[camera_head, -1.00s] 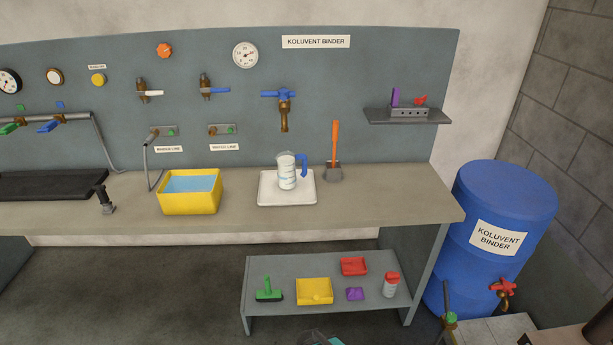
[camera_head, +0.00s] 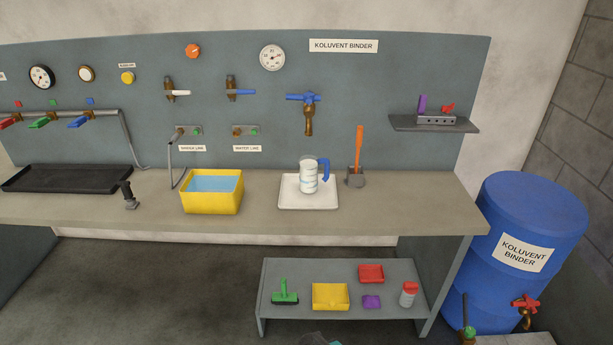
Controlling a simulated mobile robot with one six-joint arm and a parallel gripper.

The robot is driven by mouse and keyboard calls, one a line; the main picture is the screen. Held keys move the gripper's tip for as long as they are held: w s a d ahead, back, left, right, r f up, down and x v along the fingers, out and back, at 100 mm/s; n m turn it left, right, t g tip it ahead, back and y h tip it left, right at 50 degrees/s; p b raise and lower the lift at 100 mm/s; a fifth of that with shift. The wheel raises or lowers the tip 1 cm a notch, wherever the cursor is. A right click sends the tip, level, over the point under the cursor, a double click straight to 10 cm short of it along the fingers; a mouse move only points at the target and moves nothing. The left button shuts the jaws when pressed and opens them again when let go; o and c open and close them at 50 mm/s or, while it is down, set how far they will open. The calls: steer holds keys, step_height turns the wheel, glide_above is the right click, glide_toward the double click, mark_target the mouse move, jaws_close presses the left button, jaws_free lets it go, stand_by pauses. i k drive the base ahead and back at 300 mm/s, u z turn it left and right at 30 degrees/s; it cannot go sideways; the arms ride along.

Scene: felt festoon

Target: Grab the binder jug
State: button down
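The jug (camera_head: 308,178) is a clear or white measuring jug with blue markings and a blue handle on its right side. It stands upright on a white tray (camera_head: 309,204) on the workbench. It is below the blue-handled tap (camera_head: 306,112) under the KOLUVENT BINDER sign (camera_head: 344,46). Nothing is touching the jug except the tray. A small grey and teal piece shows at the bottom edge of the view, possibly part of my arm. My gripper's fingers do not show.
A yellow basin of blue liquid (camera_head: 212,203) stands left of the tray, and an orange-handled tool in a grey holder (camera_head: 356,178) stands close on its right. A low shelf (camera_head: 390,308) with several small items is in front below. A blue drum (camera_head: 530,210) stands at right.

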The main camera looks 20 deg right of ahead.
mark_target(315, 173)
steer(key=i, duration=0.85)
steer(key=u, duration=0.2)
steer(key=k, duration=0.15)
steer(key=z, duration=2.35)
